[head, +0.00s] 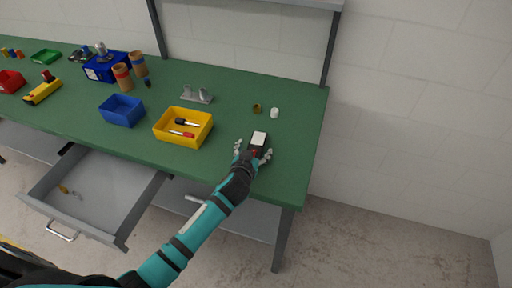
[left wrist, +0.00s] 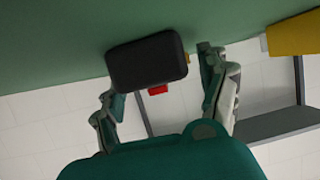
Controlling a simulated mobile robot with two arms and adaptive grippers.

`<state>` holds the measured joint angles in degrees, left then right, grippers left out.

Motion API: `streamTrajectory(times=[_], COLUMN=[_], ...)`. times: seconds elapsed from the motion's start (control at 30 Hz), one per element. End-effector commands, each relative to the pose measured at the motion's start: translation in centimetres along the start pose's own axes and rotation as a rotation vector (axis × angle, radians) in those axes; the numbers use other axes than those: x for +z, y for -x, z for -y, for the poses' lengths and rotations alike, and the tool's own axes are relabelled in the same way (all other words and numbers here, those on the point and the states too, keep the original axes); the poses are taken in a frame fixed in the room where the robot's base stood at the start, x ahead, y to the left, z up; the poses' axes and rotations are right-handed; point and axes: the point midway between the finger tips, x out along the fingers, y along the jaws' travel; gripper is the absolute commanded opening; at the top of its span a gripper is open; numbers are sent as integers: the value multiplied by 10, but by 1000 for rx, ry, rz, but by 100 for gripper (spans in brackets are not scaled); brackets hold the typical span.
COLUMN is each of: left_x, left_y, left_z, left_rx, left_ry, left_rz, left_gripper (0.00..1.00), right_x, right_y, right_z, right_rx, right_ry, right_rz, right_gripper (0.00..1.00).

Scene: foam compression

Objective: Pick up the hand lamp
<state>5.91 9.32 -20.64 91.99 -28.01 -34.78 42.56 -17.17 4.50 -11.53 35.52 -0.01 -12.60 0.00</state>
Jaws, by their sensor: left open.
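The hand lamp (head: 259,139) is a small black block with a white face and a bit of red at its near end. It lies near the right end of the green workbench (head: 300,150). My left gripper (head: 253,151) is open, with its fingers spread on either side of the lamp's near end. In the left wrist view the lamp (left wrist: 146,60) shows as a dark rounded block with a red part below it, between and beyond the open fingers (left wrist: 160,78). I cannot tell whether a finger touches it. My right gripper is not in view.
A yellow bin (head: 160,130) with screwdrivers stands left of the gripper, and a blue bin (head: 122,120) stands farther left. A white cylinder (head: 275,113) and an olive ring (head: 257,108) stand behind the lamp. A grey drawer (head: 60,180) hangs open below. Bench right of the lamp is clear.

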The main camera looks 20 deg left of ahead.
Motion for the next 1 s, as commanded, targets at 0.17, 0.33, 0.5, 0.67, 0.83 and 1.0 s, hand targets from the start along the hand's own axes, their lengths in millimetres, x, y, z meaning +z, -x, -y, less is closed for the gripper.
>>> streamTrajectory(times=[0.17,0.33,0.5,0.67,0.83,1.0], left_x=[0,0,0,0,-1,-2], left_y=[0,0,0,0,0,0], left_z=[0,0,0,0,0,0], left_rx=[0,0,0,0,1,1], left_ry=[0,0,1,1,1,1], left_rz=[0,0,0,0,-2,-3], left_gripper=[77,59,36,15,8,8], right_x=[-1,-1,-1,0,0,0], right_y=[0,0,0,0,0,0], right_z=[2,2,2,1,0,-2], right_rx=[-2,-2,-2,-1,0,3], right_ry=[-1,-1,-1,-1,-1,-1], right_rz=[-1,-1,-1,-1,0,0], right_gripper=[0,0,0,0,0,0])
